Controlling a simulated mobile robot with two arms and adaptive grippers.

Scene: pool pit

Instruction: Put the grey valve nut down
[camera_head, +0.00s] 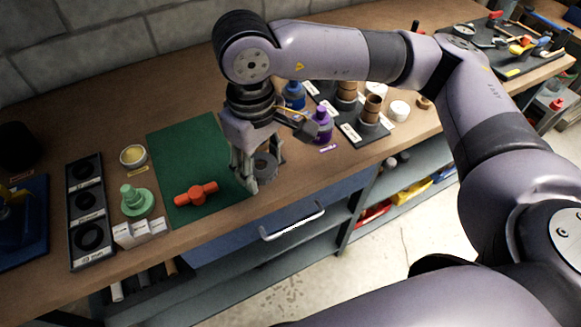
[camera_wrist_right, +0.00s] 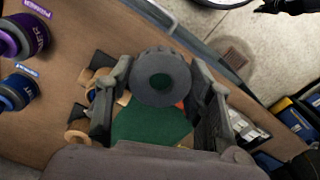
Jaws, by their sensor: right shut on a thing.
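The grey valve nut (camera_head: 265,164) is a thick dark ring between the fingers of my right gripper (camera_head: 259,172). In the right wrist view the nut (camera_wrist_right: 140,78) faces the camera, with green showing through its hole, and a finger of the gripper (camera_wrist_right: 163,80) lies on each side of it. The gripper points down over the right front part of the green mat (camera_head: 180,145), near the bench's front edge. I cannot tell how far the nut is above the surface. My left gripper is not in view.
A red valve handle (camera_head: 195,193) lies on the mat. Left of it are a pale green stepped part (camera_head: 136,201), a yellow-filled bowl (camera_head: 133,156) and a black tray with round recesses (camera_head: 76,222). Blue (camera_head: 294,97) and purple (camera_head: 322,127) bottles stand right of the gripper. The mat's back is clear.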

